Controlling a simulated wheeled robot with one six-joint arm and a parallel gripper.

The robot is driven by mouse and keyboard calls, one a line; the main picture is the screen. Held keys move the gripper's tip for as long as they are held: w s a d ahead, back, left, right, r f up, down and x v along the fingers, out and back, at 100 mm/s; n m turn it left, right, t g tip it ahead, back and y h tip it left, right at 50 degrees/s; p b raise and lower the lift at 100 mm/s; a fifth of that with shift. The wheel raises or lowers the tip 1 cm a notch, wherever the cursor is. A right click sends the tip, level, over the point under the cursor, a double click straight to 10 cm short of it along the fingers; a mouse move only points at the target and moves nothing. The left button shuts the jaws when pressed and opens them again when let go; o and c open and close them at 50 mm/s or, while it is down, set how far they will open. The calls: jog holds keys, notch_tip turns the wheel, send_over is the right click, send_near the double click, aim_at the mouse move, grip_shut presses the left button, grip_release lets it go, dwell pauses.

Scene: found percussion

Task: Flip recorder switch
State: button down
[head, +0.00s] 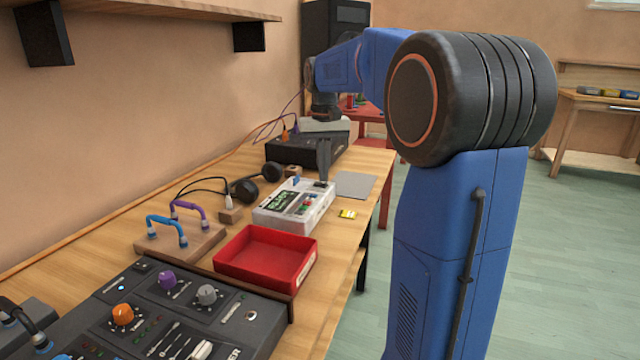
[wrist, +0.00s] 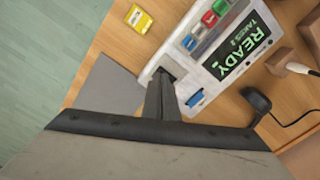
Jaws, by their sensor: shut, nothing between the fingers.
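The recorder (head: 268,218) is a white box on the wooden bench. In the wrist view the recorder (wrist: 215,82) has a dark screen with green text, "READY" and "TAKES: 2", and a row of coloured buttons including red, green and blue. A small blue part (wrist: 195,98) sticks out at its edge. My gripper (head: 323,177) points down over the recorder's far right corner, its fingers together and empty. In the wrist view my gripper's tips (wrist: 163,82) are at a dark recess in that corner. The fingers partly hide the recess, so I cannot tell whether they touch a switch.
A red tray (head: 245,279) and a dark knob panel (head: 200,312) stand nearer on the bench. Headphones (head: 245,189) lie left of the recorder, a black box (head: 290,151) behind it. A yellow cassette-like item (head: 347,214) and grey mat (head: 355,186) lie to the right.

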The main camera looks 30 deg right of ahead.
jog(key=shift+f, duration=0.5)
dwell(0.3)
notch_tip(320, 180, up, 7)
dwell(1.0)
dwell(0.5)
